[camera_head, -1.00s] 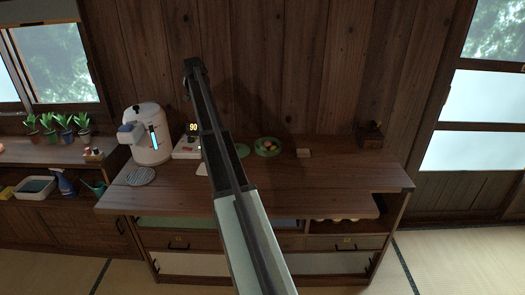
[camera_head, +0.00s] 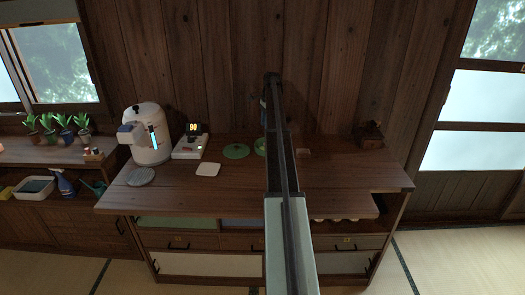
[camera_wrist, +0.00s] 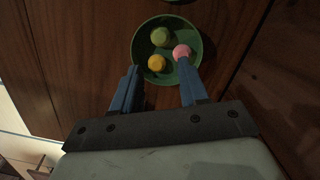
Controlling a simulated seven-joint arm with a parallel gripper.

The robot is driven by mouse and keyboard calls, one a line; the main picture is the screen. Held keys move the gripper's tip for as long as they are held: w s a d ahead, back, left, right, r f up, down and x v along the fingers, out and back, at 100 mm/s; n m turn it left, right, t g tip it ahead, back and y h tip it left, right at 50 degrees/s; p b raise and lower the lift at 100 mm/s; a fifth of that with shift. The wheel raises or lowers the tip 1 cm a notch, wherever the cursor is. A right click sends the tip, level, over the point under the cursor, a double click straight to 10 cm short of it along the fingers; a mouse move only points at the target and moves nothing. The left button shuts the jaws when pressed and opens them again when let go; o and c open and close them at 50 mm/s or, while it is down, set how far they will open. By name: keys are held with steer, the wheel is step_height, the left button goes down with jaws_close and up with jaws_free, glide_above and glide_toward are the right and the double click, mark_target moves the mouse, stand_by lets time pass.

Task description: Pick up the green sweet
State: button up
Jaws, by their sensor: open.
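In the wrist view a green bowl (camera_wrist: 194,79) holds a green sweet (camera_wrist: 160,37), a yellow sweet (camera_wrist: 157,63) and a pink sweet (camera_wrist: 181,52). The green sweet lies at the far side of the bowl, beyond the yellow one. My gripper (camera_wrist: 159,76) is open and empty, with its two blue fingers apart at the near side of the bowl. The right fingertip is close to the pink sweet in the picture; I cannot tell if they touch.
A scale-like device showing 90 (camera_head: 188,148) and a white dispenser (camera_head: 149,136) stand further left. The wooden wall is close behind.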

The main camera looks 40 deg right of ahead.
mark_target(262, 147)
steer(key=f, duration=0.4)
steer(key=a+f, duration=0.1)
steer(key=f, duration=0.7)
steer(key=shift+w+a, duration=0.25)
steer(key=shift+w, duration=0.15)
steer(key=c, duration=0.7)
steer(key=shift+r, duration=0.15)
